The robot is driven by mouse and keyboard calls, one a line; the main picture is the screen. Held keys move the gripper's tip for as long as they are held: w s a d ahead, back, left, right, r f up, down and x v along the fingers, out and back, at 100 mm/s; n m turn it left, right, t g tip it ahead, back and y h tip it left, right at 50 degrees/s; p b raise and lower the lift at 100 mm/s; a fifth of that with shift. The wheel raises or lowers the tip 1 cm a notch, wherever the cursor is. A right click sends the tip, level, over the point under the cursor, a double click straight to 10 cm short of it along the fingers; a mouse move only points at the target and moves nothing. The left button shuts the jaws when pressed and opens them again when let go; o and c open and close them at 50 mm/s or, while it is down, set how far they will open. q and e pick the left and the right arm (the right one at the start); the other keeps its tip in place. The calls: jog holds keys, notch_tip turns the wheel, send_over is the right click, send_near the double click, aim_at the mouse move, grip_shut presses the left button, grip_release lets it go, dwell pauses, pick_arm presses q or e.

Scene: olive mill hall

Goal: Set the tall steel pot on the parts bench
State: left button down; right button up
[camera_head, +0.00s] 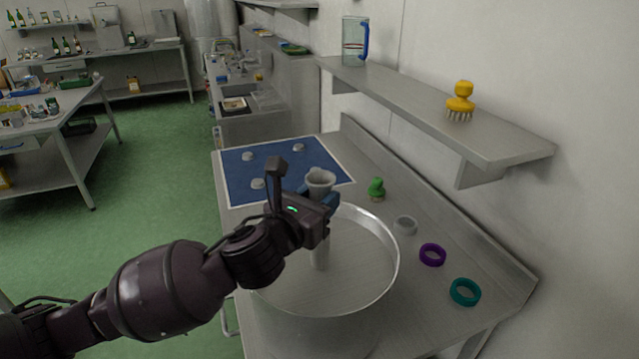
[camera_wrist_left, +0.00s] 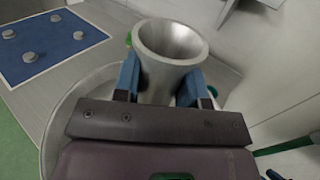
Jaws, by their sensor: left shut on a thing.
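The steel pot (camera_head: 383,292) is a wide round vessel with a pale brushed inside, in front over the parts bench (camera_head: 455,320). A pale post (camera_head: 320,256) rises from its middle to a flared, hollow steel top (camera_head: 320,177). My left gripper (camera_head: 318,196) is shut on this post just below the flare. The left wrist view shows the blue fingers (camera_wrist_left: 158,85) on both sides of the flared top (camera_wrist_left: 170,42), with the pot's rim (camera_wrist_left: 62,105) below. Whether the pot's base touches the bench is hidden. My right gripper is not in view.
A blue mat (camera_head: 230,180) with several grey knobs lies at the bench's far end. A wall shelf (camera_head: 430,105) overhangs.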

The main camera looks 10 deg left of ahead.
pick_arm(q)
jog(key=shift+f, duration=0.1)
dwell(0.3)
jog(key=c, duration=0.7)
grip_release()
jog(key=shift+f, duration=0.1)
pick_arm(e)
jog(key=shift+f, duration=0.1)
pick_arm(q)
jog(key=shift+s, duration=0.2)
jog(key=shift+v, duration=5.85)
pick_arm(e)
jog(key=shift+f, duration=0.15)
